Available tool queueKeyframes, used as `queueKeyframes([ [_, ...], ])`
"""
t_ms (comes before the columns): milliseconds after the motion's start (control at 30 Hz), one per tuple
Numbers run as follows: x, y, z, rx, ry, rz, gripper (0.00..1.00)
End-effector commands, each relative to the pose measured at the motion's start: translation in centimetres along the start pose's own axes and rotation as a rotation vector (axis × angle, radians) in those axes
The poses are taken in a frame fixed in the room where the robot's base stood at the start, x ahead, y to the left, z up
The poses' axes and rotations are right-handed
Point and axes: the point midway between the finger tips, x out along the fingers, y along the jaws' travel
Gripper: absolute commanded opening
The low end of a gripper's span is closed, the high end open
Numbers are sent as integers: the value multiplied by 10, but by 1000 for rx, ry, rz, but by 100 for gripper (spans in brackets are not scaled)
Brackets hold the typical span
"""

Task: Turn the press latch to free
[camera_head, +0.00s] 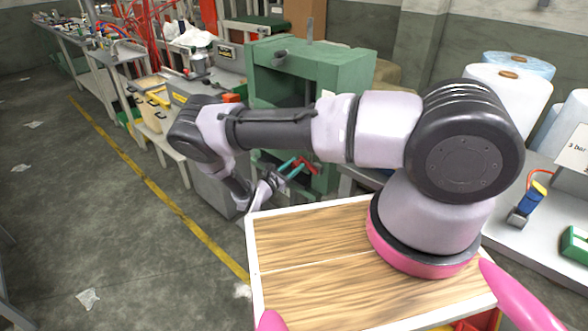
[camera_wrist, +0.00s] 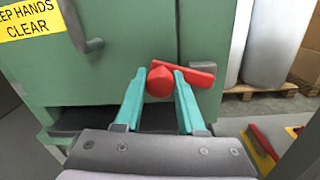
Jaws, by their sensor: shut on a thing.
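The press latch (camera_wrist: 159,84) is red, with a round hub and a flat arm that reaches to the right, nearly level in the wrist view. It sits on the front of the green press (camera_wrist: 120,25). My gripper (camera_wrist: 160,74) has teal fingers, one on each side of the hub, and is shut on the latch. In the head view, the red latch (camera_head: 308,167) shows at the tips of my gripper (camera_head: 292,168), low on the green press (camera_head: 345,75). My arm hides part of the press front.
A yellow "keep hands clear" sign (camera_wrist: 30,18) is at the upper left of the press. White rolls (camera_head: 510,95) stand on the right. A side bench (camera_head: 545,215) holds small tools. Benches line the left wall, and the floor (camera_head: 110,215) before them is mostly clear.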

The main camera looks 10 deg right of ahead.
Motion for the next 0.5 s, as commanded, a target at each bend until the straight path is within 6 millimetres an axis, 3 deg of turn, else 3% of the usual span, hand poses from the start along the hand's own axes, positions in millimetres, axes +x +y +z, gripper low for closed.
queueKeyframes([
  [500,-2,-11,30,492,-23,0,0],
])
